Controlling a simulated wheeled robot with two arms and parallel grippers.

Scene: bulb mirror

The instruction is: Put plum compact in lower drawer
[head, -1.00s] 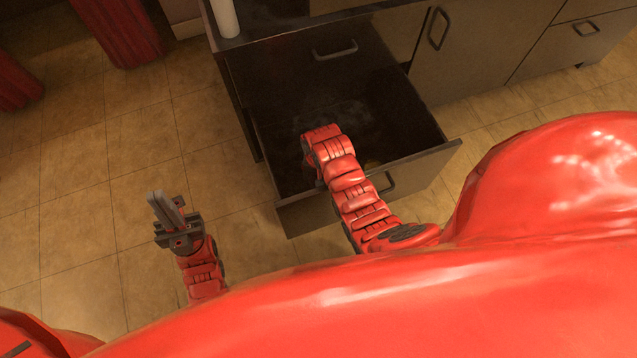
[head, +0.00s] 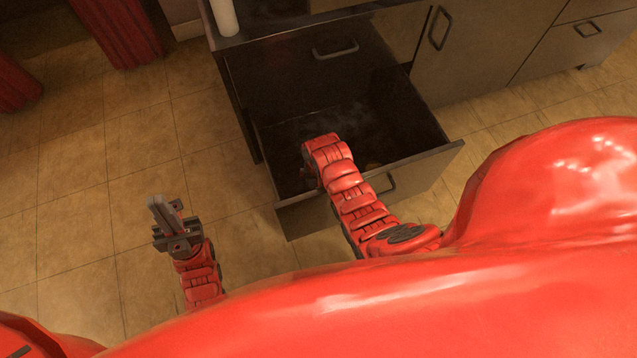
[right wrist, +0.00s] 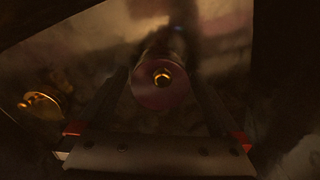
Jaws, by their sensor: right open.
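The lower drawer (head: 425,179) is pulled open in the head view, its inside dark. My right arm bends down into it, and the right gripper is hidden there. In the right wrist view, my right gripper (right wrist: 160,85) is open. A round plum-pink piece with a gold centre (right wrist: 154,94), which looks like the plum compact, shows between its fingers. I cannot tell whether the fingers touch it. My left gripper (head: 168,214) hangs over the floor left of the drawer with nothing visible in it; its finger gap is unclear.
A small gold object (right wrist: 40,103) lies at the left in the right wrist view. A white cylinder (head: 224,18) stands on the counter. The tiled floor (head: 90,240) at left is clear.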

